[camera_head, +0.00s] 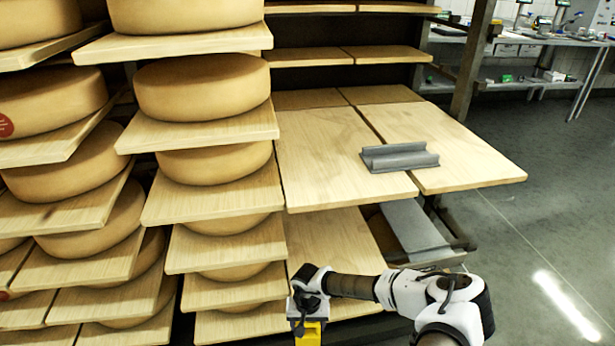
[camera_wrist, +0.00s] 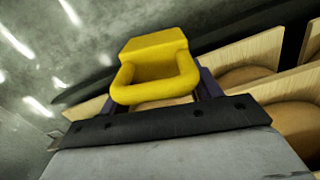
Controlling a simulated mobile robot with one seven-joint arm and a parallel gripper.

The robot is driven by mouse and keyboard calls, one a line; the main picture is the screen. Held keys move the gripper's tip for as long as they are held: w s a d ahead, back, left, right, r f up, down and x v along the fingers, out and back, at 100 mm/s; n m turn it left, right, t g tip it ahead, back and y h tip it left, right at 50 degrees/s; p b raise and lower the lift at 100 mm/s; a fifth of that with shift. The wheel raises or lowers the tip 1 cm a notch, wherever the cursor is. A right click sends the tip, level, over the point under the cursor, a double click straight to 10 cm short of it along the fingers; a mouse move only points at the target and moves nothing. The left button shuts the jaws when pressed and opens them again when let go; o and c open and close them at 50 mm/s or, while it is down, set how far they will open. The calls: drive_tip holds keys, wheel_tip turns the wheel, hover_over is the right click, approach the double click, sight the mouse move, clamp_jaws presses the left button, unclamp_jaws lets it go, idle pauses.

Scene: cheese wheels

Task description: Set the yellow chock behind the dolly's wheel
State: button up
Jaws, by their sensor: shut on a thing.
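The yellow chock (camera_head: 311,336) shows at the bottom edge of the head view, partly cut off. In the wrist view the chock (camera_wrist: 152,46) has a block-like body and a rounded loop handle. My gripper (camera_head: 308,321) is shut on it, in front of the lower shelves. In the wrist view the gripper's dark fingers (camera_wrist: 156,92) lie on both sides of the handle. I cannot make out the dolly or its wheel in either view.
Cheese wheels (camera_head: 203,87) sit on wooden boards at left. A grey block-like tool (camera_head: 399,157) lies on empty boards (camera_head: 463,165), which jut out above a tilted grey panel (camera_head: 412,226). The floor at right (camera_head: 560,200) is clear. A workbench (camera_head: 530,38) stands behind.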

sight(308, 325)
drive_tip(key=s+f, duration=0.3)
drive_tip(key=f, duration=0.1)
drive_tip(key=shift+s, duration=0.2)
drive_tip(key=r, duration=0.5)
drive_tip(key=shift+w+r, duration=0.25)
drive_tip(key=shift+r, duration=0.1)
drive_tip(key=shift+d, duration=0.1)
